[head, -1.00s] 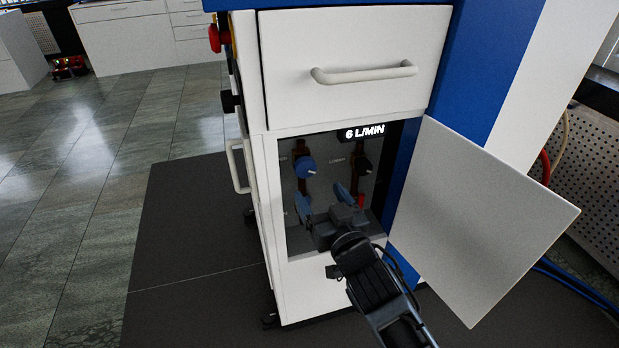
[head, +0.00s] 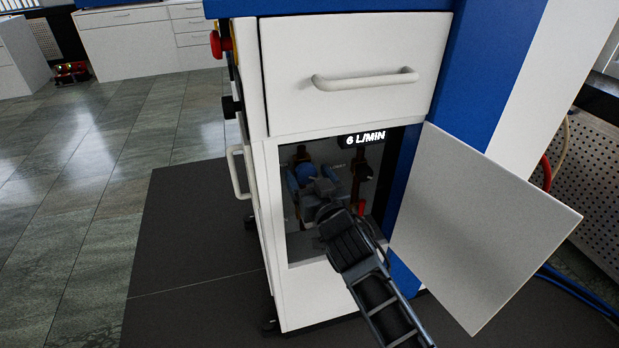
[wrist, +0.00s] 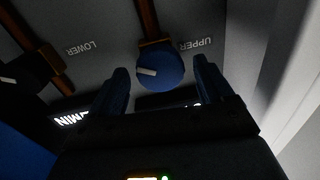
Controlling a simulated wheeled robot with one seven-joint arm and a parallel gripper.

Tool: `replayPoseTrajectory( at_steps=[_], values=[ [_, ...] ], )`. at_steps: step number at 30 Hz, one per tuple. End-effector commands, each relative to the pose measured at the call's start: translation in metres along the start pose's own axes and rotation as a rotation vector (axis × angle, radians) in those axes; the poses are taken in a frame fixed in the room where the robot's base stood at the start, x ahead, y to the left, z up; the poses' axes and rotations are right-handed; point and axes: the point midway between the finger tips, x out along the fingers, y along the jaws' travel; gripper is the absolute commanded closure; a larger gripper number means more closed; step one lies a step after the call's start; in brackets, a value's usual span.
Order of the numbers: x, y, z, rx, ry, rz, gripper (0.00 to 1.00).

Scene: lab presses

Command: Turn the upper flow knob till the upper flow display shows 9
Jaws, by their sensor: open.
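The upper flow knob is a round blue knob (wrist: 160,68) with a white pointer mark, beside an UPPER label in the upside-down wrist view. In the head view the blue knob (head: 304,171) sits inside the open cabinet bay, partly covered by my gripper. My gripper (wrist: 162,84) is open, its two fingers on either side of the knob; I cannot tell whether they touch it. A lit display (head: 364,139) reads 6 L/MIN above the black knob side. In the wrist view, lit characters (wrist: 196,105) near the blue knob are mostly hidden behind my gripper, so their value is unreadable.
A black knob (head: 364,171) marked LOWER is right of the blue one in the head view. The open white door (head: 485,225) stands out at right. A closed drawer (head: 350,70) is above. The bay is narrow, with pipes behind the knobs.

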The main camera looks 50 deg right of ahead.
Motion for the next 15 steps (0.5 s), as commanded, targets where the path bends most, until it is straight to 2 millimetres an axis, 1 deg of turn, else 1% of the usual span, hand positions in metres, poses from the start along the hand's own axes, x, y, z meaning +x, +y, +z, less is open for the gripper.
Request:
replayPoseTrajectory(
  at_steps=[2,3,15],
  values=[
    [-0.0002,-0.0001,0.0001,0.000,0.000,0.000,0.20],
    [-0.0002,-0.0002,0.0001,0.000,0.000,0.000,0.22],
    [-0.0005,-0.0003,0.0001,0.000,0.000,-0.001,0.60]
  ],
)
